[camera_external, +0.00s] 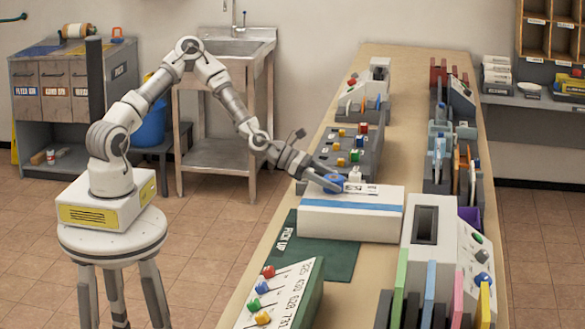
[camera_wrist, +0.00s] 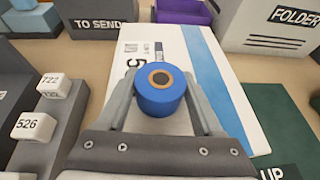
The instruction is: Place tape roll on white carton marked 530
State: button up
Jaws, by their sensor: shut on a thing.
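The tape roll (camera_wrist: 161,98) is blue with a brown core around a dark hole. My gripper (camera_wrist: 160,104) is shut on it, one finger on each side. In the external view the blue roll (camera_external: 333,184) is at my gripper's tip, over the far left part of the white carton's top. The white carton (camera_external: 345,225) has a blue stripe and lies on the long table. It also shows behind the roll in the wrist view (camera_wrist: 185,50). Its printed number is mostly hidden; only a "5" shows. I cannot tell whether the roll touches the carton.
A grey block with coloured knobs (camera_external: 345,145) stands just behind the carton. A green pick-up mat (camera_external: 330,258) lies in front. A white folder unit (camera_external: 430,245) stands close at the right. In the wrist view, tags 526 (camera_wrist: 35,126) and 722 (camera_wrist: 50,86) are at the left.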

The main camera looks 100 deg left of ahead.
jog(key=shift+f, duration=0.2)
jog(key=o, duration=1.4)
jog(key=shift+c, duration=0.2)
jog(key=shift+r, duration=0.1)
